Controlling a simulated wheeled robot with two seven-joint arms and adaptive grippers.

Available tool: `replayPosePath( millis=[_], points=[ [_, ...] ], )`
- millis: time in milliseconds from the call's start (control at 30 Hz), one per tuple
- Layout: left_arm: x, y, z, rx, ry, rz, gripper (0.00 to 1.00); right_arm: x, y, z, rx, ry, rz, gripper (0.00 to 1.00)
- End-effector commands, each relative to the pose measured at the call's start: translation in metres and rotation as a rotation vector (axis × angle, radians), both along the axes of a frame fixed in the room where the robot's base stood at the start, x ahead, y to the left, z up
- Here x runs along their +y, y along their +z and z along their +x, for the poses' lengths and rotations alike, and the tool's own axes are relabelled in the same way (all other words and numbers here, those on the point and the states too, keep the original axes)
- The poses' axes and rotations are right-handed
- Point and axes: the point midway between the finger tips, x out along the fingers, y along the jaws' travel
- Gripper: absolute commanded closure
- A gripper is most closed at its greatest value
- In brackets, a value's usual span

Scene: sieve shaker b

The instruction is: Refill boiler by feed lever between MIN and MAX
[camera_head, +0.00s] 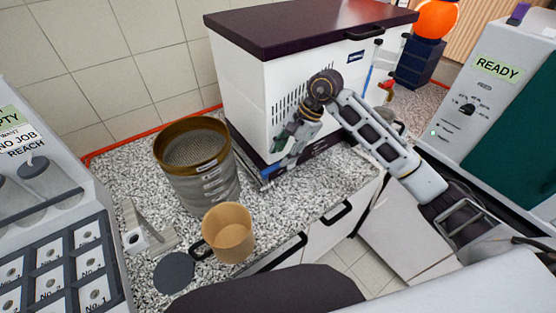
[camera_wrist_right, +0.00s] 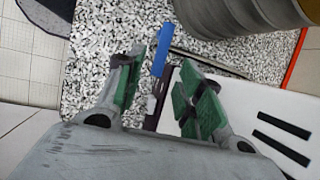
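The white cabinet with a dark lid, which I take for the boiler (camera_head: 262,85), stands at the back centre. On its right side are a thin upright tube with blue in it, like a sight gauge (camera_head: 368,78), and a small red part, perhaps the feed lever (camera_head: 386,88). MIN and MAX marks are too small to read. My right gripper (camera_head: 285,148) is low at the cabinet's front, pointing down and left. In the wrist view its green-padded fingers (camera_wrist_right: 160,75) are apart. A blue strip (camera_wrist_right: 163,48) lies beyond them; contact is unclear. My left gripper is out of view.
A stack of sieves (camera_head: 205,182), a tan mug (camera_head: 228,235), a grey disc (camera_head: 174,272) and a pale bracket (camera_head: 145,238) stand left on the speckled counter (camera_head: 265,212). A READY machine (camera_head: 490,90) stands right, a sample rack (camera_head: 60,265) left.

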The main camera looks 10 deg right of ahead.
Motion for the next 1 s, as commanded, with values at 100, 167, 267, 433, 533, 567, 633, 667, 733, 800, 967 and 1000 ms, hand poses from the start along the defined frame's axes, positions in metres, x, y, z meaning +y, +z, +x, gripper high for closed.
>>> replayPosePath(
  millis=[100,167,267,433,533,567,633,667,733,800,967,1000],
  points=[
    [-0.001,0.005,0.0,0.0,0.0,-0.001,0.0,0.007,-0.013,-0.001,0.003,0.0,0.002,0.63],
    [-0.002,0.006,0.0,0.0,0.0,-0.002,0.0,0.01,-0.02,-0.001,0.004,0.0,0.002,0.63],
    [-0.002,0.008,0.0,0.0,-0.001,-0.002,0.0,0.014,-0.028,0.0,0.003,0.001,0.002,0.63],
    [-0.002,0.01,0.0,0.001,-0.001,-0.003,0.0,0.018,-0.038,0.001,0.001,0.0,0.002,0.63],
    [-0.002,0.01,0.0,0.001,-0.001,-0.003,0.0,0.019,-0.04,0.001,0.0,0.0,0.001,0.63],
    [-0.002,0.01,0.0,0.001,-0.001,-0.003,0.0,0.019,-0.04,0.001,0.0,0.0,0.001,0.63],
    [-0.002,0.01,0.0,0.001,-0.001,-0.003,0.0,0.019,-0.041,0.001,0.0,0.0,0.0,0.63],
    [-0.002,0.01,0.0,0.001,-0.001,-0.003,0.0,0.019,-0.041,0.001,0.0,0.0,0.0,0.63],
    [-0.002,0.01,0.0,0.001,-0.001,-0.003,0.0,0.019,-0.041,0.001,0.0,0.0,0.0,0.63],
    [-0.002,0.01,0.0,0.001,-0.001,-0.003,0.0,0.019,-0.041,0.001,0.0,0.0,0.0,0.63],
    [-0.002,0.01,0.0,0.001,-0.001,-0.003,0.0,0.019,-0.041,0.001,0.0,0.0,0.0,0.83],
    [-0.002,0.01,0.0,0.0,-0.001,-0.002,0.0,0.019,-0.041,0.001,0.0,0.0,0.001,0.89]
  ],
)
